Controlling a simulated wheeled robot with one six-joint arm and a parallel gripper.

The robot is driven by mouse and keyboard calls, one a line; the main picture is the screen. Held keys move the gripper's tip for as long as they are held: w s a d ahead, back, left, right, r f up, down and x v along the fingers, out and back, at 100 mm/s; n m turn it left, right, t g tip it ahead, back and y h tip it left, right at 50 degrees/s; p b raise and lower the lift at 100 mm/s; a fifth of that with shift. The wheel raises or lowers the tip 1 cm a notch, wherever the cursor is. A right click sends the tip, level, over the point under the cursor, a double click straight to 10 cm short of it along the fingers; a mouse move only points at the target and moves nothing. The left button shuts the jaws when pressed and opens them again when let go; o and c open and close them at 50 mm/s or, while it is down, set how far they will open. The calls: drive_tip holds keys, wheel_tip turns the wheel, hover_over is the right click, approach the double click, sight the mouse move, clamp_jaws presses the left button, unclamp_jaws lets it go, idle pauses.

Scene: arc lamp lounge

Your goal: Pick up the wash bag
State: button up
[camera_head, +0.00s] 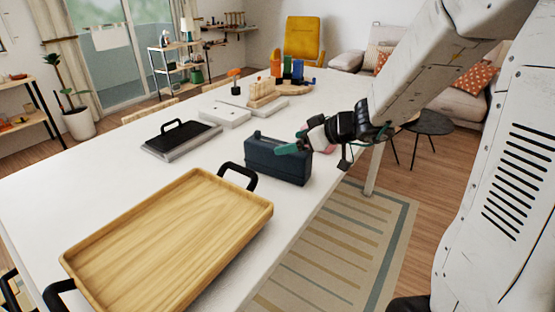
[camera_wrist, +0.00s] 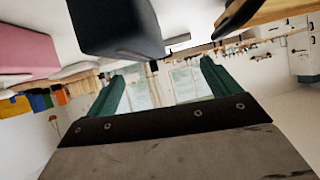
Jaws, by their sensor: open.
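A dark blue, box-shaped thing (camera_head: 278,160), which looks like the wash bag, stands upright on the white table near its right edge. In the wrist view it shows as a dark block (camera_wrist: 115,25) at the top, beyond the fingers. My gripper (camera_head: 295,142) has green fingers and is at the upper right of the bag in the head view, over or in front of its top corner. Whether they touch cannot be told. In the wrist view my gripper (camera_wrist: 162,72) has its fingers wide apart with nothing between them.
A wooden tray (camera_head: 170,235) with black handles lies at the front of the white table (camera_head: 95,165). A dark griddle-like plate (camera_head: 182,138) and a pale flat box (camera_head: 224,115) lie behind. A pink block (camera_wrist: 35,45) is close by. Coloured holders (camera_head: 290,70) stand farther back.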

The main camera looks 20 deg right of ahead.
sight(277, 144)
drive_tip(key=shift+w+d+f+t+h, duration=0.3)
drive_tip(key=shift+w+d+f, duration=0.35)
drive_tip(key=shift+w+d, duration=0.15)
drive_tip(key=x, duration=0.7)
drive_tip(key=shift+w+a+f, duration=0.1)
drive_tip(key=shift+w+a, duration=0.1)
drive_tip(key=shift+w, duration=0.05)
drive_tip(key=c, duration=1.4)
